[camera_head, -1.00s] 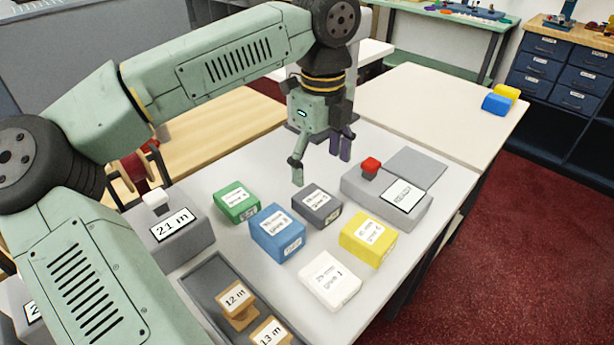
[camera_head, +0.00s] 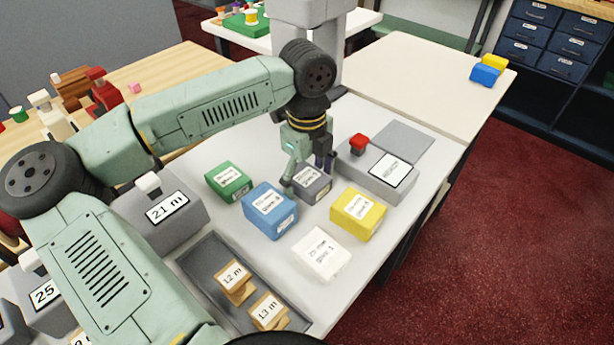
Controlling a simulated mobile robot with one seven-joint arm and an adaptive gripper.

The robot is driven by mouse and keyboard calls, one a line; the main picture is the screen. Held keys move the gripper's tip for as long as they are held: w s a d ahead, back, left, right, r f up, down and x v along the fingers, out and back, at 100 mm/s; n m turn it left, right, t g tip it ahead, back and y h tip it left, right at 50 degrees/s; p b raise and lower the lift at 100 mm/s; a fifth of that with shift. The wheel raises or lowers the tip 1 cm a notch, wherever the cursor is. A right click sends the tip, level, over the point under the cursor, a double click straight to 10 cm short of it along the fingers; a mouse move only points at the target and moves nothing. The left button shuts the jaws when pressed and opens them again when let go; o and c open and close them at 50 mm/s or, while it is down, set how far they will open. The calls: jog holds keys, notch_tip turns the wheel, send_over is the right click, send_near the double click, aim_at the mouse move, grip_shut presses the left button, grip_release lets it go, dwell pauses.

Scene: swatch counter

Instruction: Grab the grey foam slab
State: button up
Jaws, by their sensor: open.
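The grey foam slab (camera_head: 313,187) is a dark grey block with a white label on top. It lies on the light grey counter between the blue slab and the grey device with the red knob. My gripper (camera_head: 307,175) is low over the slab, pointing down, with its fingers apart. One finger comes down at the slab's left side and the darker one is at its far right side. The fingers partly cover the slab, and I cannot tell whether they touch it.
A green slab (camera_head: 228,181), a blue slab (camera_head: 270,209), a yellow slab (camera_head: 358,214) and a white slab (camera_head: 321,254) lie close around. The grey device (camera_head: 405,187) stands right. A dark tray (camera_head: 205,262) holds wooden pieces. A block labelled 21 (camera_head: 140,222) stands left.

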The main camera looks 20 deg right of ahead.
jog(key=shift+f, duration=0.15)
jog(key=shift+c, duration=0.2)
jog(key=c, duration=1.1)
